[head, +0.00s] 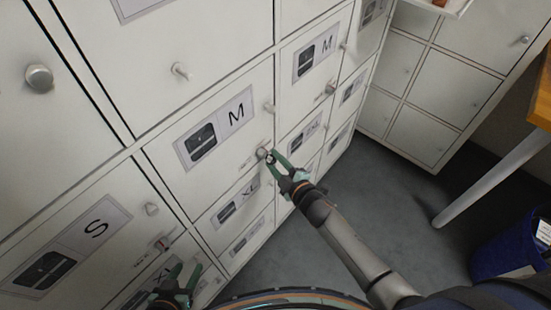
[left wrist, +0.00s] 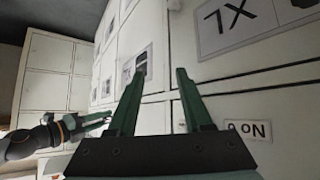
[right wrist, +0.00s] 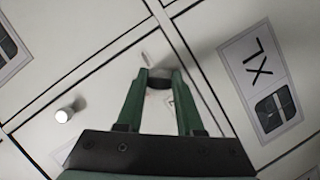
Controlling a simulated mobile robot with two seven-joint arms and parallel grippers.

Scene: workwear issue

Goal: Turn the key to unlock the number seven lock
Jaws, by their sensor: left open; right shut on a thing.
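My right gripper (head: 272,158) is shut on a small round metal piece (head: 262,153) at the lower right corner of a white locker door marked M. I take this piece to be the key in its lock, but its shape is mostly hidden. In the right wrist view the piece (right wrist: 159,82) sits between the fingertips, close to the door. The lock number cannot be read. My left gripper (head: 180,280) is open and empty at the bottom of the head view, near the lower left doors. In the left wrist view its fingers (left wrist: 158,82) are apart.
Other lock fittings (head: 163,243) and round knobs (head: 39,77) stick out of the doors. More white lockers (head: 425,85) stand at the right. A wooden table (head: 541,95) and a blue bin (head: 505,245) are at the far right. The grey floor between is clear.

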